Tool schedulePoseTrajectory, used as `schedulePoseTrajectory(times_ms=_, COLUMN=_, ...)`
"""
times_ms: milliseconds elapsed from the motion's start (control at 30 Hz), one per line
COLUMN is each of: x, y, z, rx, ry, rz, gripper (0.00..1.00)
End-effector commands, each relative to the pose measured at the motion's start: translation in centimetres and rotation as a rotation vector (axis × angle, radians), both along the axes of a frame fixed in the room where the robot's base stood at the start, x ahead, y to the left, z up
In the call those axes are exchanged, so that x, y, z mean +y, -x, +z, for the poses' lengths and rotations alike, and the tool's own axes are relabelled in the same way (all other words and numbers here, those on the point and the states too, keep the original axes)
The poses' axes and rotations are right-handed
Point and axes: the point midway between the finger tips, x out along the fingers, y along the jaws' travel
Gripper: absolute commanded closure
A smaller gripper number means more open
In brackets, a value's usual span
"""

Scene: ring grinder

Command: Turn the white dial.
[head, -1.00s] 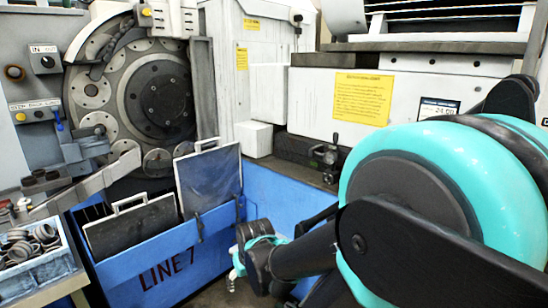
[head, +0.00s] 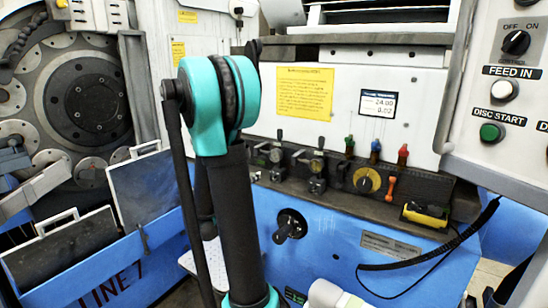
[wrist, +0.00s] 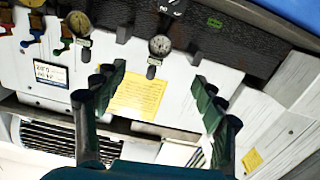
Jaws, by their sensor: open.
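My gripper (wrist: 157,82) shows in the wrist view with its two dark fingers spread wide and nothing between them. In that tilted view, a round white-faced dial (wrist: 160,45) appears past the fingers, near the middle. I cannot tell for sure which one is the white dial. In the head view, my upright arm fills the centre-left and I cannot make out my gripper. A yellow dial with a dark middle (head: 367,180) sits on the dark ledge there.
Red, green and blue levers stand along the ledge (head: 400,205). A black knob (head: 290,225) is on the blue front. A control panel (head: 505,140) with a hanging black cable (head: 440,245) is at right. A framed panel (head: 150,190) stands at left.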

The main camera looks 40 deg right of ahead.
Motion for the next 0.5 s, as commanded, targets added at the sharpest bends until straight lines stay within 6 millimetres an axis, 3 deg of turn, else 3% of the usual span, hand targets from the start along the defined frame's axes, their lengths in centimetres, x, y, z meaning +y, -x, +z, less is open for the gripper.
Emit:
schedulePoseTrajectory(times_ms=267, x=-1.5, y=-1.0, z=0.7, rx=-0.037, ry=0.027, rz=-0.003, gripper=0.30)
schedulePoseTrajectory(times_ms=500, x=-5.6, y=-2.6, z=0.6, rx=-0.035, ry=0.026, rz=-0.005, gripper=0.30)
